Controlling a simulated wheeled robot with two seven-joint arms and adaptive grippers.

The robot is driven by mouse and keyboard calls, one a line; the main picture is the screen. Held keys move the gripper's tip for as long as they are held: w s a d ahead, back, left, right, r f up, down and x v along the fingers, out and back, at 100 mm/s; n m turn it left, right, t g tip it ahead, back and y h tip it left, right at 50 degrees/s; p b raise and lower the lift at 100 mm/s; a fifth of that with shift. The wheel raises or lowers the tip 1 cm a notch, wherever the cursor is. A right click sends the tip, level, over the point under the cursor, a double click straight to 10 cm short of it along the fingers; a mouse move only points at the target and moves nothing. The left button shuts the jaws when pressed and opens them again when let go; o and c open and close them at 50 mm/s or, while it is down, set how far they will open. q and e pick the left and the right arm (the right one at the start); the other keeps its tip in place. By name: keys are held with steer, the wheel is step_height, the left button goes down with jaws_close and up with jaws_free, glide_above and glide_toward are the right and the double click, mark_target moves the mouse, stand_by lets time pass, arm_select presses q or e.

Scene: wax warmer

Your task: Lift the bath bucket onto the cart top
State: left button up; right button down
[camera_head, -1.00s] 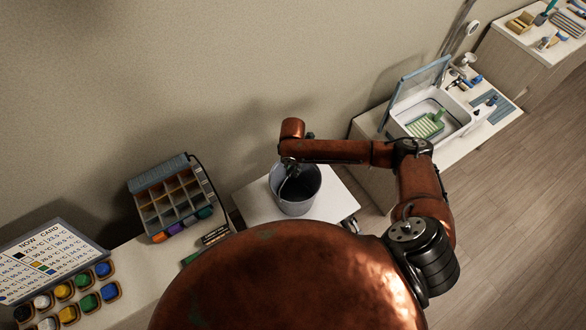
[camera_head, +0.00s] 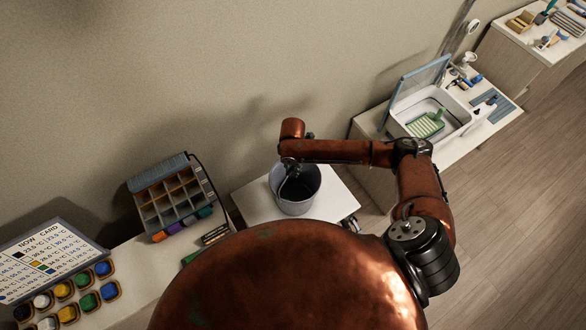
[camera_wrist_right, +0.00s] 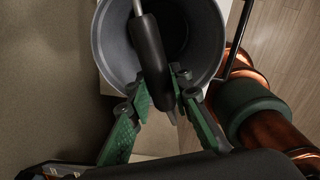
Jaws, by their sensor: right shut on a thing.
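The grey bath bucket (camera_head: 297,207) is upright over the white cart top (camera_head: 250,205) in the head view. I cannot tell whether its base touches the top. My right gripper (camera_head: 290,168) is above the bucket's rim, partly hidden by my arm. In the right wrist view, my right gripper (camera_wrist_right: 158,92), with green finger pads, is shut on the black grip of the bucket's handle (camera_wrist_right: 150,55). The bucket's open mouth (camera_wrist_right: 192,35) shows behind the handle. My left gripper is not in view.
A compartment rack (camera_head: 172,196) stands left of the cart, with a colour card (camera_head: 45,262) and several coloured pots further left. On the right, a counter holds an open-lidded white basin (camera_head: 440,112) with a green piece inside. The wall is close behind.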

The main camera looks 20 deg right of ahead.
steer(key=shift+f, duration=0.2)
stand_by(0.7)
steer(key=c, duration=1.7)
jaws_free()
steer(key=shift+o, duration=0.2)
steer(key=shift+f, duration=0.1)
steer(key=shift+s+f, duration=0.1)
steer(key=shift+s, duration=0.05)
steer(key=shift+r, duration=0.2)
